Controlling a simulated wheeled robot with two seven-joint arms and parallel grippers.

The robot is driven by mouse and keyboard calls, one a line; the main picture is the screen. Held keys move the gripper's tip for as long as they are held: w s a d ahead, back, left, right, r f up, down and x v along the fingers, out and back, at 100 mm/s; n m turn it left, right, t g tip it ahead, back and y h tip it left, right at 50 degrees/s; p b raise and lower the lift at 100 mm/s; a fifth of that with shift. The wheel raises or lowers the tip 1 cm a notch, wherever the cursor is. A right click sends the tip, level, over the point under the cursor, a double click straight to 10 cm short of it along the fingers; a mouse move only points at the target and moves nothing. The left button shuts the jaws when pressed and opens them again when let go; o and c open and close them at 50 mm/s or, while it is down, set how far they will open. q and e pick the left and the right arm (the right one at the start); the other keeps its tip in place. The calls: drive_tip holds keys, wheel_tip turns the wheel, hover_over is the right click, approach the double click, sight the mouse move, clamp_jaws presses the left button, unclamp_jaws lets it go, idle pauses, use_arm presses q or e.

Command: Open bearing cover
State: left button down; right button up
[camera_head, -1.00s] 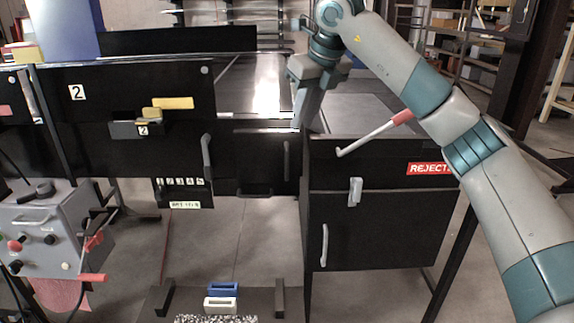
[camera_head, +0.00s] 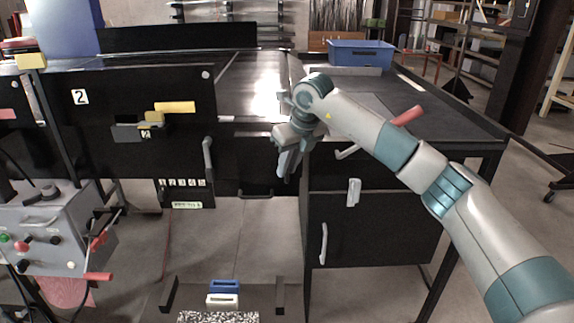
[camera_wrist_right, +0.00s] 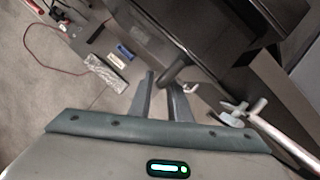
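Black front covers with grey handles run below the conveyor. One panel (camera_head: 240,160) lies between a grey upright handle (camera_head: 208,158) and my right gripper; I cannot tell for certain which panel is the bearing cover. My right gripper (camera_head: 285,168) points down in front of this panel's right edge and hides the upright handle there. In the right wrist view its two fingers (camera_wrist_right: 161,82) are apart, with a dark handle (camera_wrist_right: 180,70) just beyond their tips. I cannot tell whether they touch it. My left gripper is not in view.
A blue bin (camera_head: 360,55) stands on the dark table at the right. A lever with a red grip (camera_head: 407,116) is close to my right arm. A grey control box (camera_head: 40,235) is at the lower left. Lower right is a black cabinet (camera_head: 390,225) with handles.

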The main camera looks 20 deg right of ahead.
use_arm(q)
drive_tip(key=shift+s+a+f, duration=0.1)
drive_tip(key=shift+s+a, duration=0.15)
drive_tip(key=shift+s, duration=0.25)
use_arm(e)
drive_tip(key=shift+w+a+f, duration=0.1)
drive_tip(key=shift+w+f, duration=0.05)
drive_tip(key=shift+f, duration=0.35)
clamp_jaws()
